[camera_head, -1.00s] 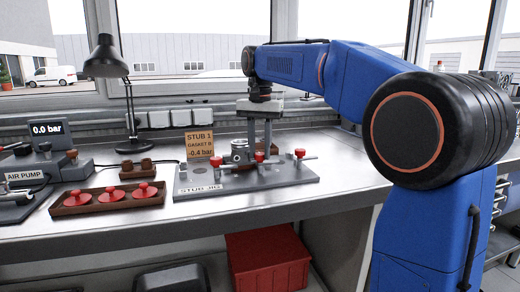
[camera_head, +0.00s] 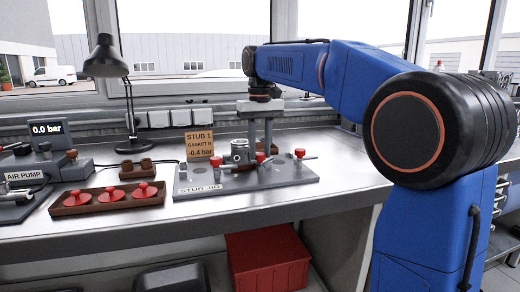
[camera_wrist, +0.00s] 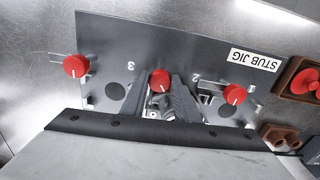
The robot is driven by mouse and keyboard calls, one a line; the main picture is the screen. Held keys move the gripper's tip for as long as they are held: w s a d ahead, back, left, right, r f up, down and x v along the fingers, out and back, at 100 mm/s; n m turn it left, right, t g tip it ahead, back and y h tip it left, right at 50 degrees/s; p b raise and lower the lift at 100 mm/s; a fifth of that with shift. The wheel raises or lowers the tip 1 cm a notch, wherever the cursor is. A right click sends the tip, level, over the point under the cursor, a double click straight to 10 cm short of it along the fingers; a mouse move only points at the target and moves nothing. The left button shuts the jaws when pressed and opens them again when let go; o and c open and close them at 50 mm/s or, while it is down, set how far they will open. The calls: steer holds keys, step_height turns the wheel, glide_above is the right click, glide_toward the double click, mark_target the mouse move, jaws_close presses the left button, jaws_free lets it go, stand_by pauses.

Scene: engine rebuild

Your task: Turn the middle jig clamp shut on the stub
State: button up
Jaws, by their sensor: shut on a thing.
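The grey stub jig (camera_head: 290,181) lies on the bench, with a row of three clamps with red knobs. My gripper (camera_head: 260,152) points straight down, its two fingers shut on the middle clamp's red knob (camera_head: 261,157). In the wrist view this knob (camera_wrist: 160,79) sits between the tips of my gripper (camera_wrist: 157,84). I cannot tell whether the clamp's bar touches the stub.
The outer clamp knobs flank my gripper: one on the left (camera_head: 216,161), one on the right (camera_head: 299,153). A sign (camera_head: 200,145) reads STUB 1, GASKET B, -0.4 bar. A brown tray (camera_head: 108,199) holds red parts on the left. A lamp (camera_head: 106,60) stands behind it.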

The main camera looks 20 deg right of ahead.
steer(key=n, duration=0.5)
steer(key=shift+n, duration=0.3)
steer(key=n, duration=0.4)
steer(key=shift+w+d+n, duration=0.1)
steer(key=shift+n, duration=0.3)
steer(key=shift+r, duration=0.1)
steer(key=o, duration=1.1)
steer(key=shift+c, duration=0.2)
